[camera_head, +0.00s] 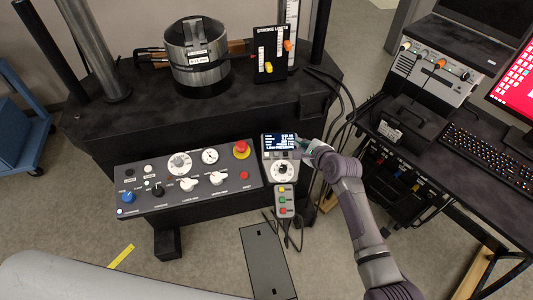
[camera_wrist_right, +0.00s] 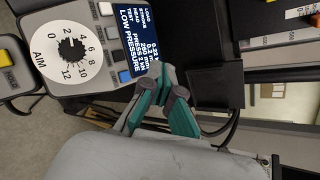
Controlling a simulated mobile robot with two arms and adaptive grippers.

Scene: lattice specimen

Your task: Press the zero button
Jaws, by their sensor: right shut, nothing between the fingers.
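The handset (camera_head: 267,155) with a lit display (camera_head: 280,142) and a round dial (camera_head: 282,172) stands at the right end of the control panel. In the right wrist view its display (camera_wrist_right: 137,35) reads "LOW PRESSURE". Beside the display are a white button (camera_wrist_right: 106,8), a grey one (camera_wrist_right: 118,27) and a blue one (camera_wrist_right: 125,75). My right gripper (camera_head: 305,146) is shut and empty at the handset's right edge. In the wrist view its fingertips (camera_wrist_right: 163,80) overlap the display's lower edge; contact is unclear. My left gripper is not in view.
The grey control panel (camera_head: 215,200) has several knobs and a red emergency stop (camera_head: 241,149). A pendant with coloured buttons (camera_head: 284,201) hangs below the handset. Black cables run close to my right gripper. A desk with a keyboard (camera_head: 490,162) stands at right.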

